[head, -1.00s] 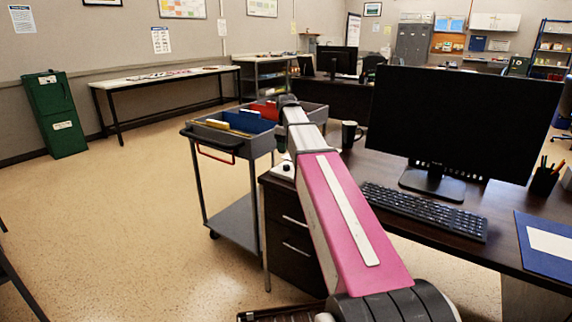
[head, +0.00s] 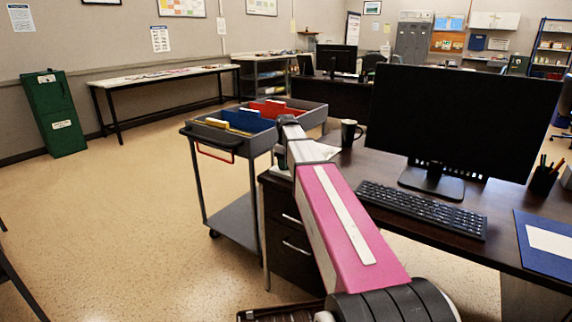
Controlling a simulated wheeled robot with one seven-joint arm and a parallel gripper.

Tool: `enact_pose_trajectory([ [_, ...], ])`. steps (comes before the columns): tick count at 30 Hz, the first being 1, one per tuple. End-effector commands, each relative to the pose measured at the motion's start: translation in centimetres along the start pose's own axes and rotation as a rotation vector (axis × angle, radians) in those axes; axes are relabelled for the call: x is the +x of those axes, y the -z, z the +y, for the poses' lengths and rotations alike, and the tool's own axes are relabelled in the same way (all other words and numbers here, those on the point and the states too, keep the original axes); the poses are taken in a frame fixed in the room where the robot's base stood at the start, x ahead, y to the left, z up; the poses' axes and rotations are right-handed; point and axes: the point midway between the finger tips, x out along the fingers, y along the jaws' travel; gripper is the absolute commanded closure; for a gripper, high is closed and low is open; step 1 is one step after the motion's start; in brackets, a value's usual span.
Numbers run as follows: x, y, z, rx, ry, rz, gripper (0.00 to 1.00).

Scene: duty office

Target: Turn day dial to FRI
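I cannot make out a day dial or its lettering in the head view. A small pale thing (head: 281,157) shows at the near left corner of the dark desk (head: 390,212), mostly covered by my arm; I cannot tell what it is. My arm reaches forward over this corner, and its far end bends down there.
A grey cart (head: 228,221) with blue and red folders stands left of the desk. A dark mug (head: 350,133), monitor (head: 462,112), keyboard (head: 422,208), pen cup (head: 543,180) and blue folder (head: 548,268) are on the desk.

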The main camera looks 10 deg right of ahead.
Motion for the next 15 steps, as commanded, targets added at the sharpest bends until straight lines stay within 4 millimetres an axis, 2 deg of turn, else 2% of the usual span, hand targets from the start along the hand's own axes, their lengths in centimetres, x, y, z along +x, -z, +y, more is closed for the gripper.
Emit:
enact_pose_trajectory([
  [1, -0.01, 0.00, 0.00, 0.000, 0.000, 0.000, 0.71],
  [3, -0.01, 0.00, 0.00, 0.000, 0.000, 0.000, 0.91],
  [15, -0.02, -0.01, 0.00, 0.050, 0.000, 0.000, 0.92],
])
